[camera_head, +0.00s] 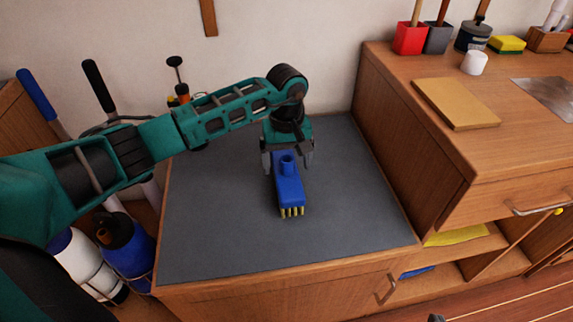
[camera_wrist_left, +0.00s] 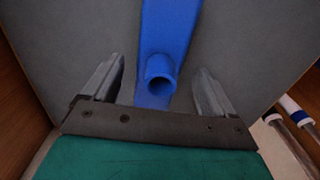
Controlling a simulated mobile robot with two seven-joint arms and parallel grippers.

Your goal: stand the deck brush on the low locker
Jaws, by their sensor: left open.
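The deck brush (camera_head: 289,190) is a blue head with a short round socket on top and yellow bristles at its near end. It rests bristles down on the grey top of the low locker (camera_head: 215,235), near the middle. My left gripper (camera_head: 287,160) is open above the far part of the brush, with one finger on each side. In the left wrist view the blue brush (camera_wrist_left: 170,35) and its socket lie between the spread fingers (camera_wrist_left: 158,75), with a gap on both sides. My right gripper is not seen.
A taller wooden cabinet (camera_head: 385,140) borders the locker on the right, with a tan board (camera_head: 455,103), a white cup (camera_head: 475,63) and red and grey holders on it. Blue and white bottles (camera_head: 126,245) stand left of the locker. The grey top around the brush is clear.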

